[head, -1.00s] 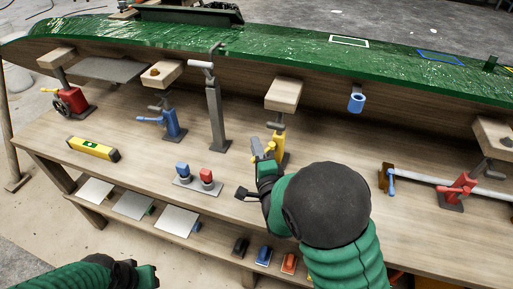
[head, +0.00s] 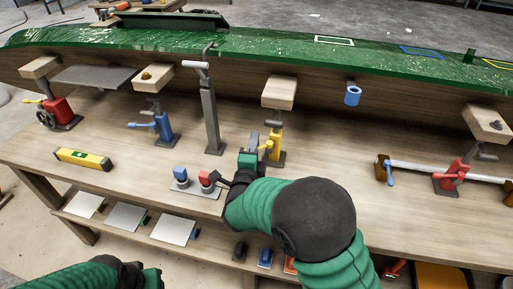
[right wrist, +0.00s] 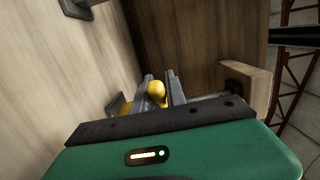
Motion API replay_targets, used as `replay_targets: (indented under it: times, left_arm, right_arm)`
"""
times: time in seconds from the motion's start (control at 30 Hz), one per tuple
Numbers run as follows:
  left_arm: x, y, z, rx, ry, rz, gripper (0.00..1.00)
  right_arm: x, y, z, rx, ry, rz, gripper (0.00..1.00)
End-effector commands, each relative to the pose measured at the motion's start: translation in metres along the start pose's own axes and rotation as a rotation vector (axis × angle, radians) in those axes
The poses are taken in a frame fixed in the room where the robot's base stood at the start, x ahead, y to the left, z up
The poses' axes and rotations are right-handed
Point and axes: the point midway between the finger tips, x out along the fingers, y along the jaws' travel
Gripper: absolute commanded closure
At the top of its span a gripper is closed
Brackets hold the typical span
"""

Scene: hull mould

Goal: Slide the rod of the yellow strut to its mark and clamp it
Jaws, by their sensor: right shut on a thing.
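The yellow strut (head: 277,146) stands on the bench under the hull, with a wooden pad (head: 278,92) on top of its grey rod (head: 277,118). I cannot make out the mark on the rod. My right gripper (head: 257,146) is at the strut's left side. In the right wrist view its two grey fingers (right wrist: 161,90) are shut on the rounded yellow handle (right wrist: 157,88) of the strut. The rest of the strut is mostly hidden there. My left gripper (head: 140,275) is at the bottom left, away from the bench top, its jaws unclear.
A red strut (head: 63,112), a blue strut (head: 164,128) and a tall grey post (head: 211,118) stand to the left. Blue and red blocks on a plate (head: 180,190) lie near my right wrist. A yellow level (head: 84,159) lies at the left.

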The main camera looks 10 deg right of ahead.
Motion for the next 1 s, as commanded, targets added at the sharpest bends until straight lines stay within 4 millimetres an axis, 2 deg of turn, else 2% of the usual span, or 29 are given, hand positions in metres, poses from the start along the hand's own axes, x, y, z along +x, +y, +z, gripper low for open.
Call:
replay_targets:
  times: [0.2, 0.5, 1.0]
  left_arm:
    - [0.002, 0.0, 0.0, 0.0, 0.0, 0.0, 0.64]
    - [0.001, 0.0, 0.0, 0.0, 0.0, 0.0, 0.64]
    - [0.001, 0.0, 0.0, 0.0, 0.0, 0.0, 0.64]
  right_arm:
    - [0.009, 0.002, -0.001, -0.003, 0.191, 0.001, 1.0]
    - [0.016, 0.002, -0.003, -0.003, 0.365, 0.001, 1.0]
    - [0.018, 0.001, -0.005, -0.004, 0.438, 0.001, 1.0]
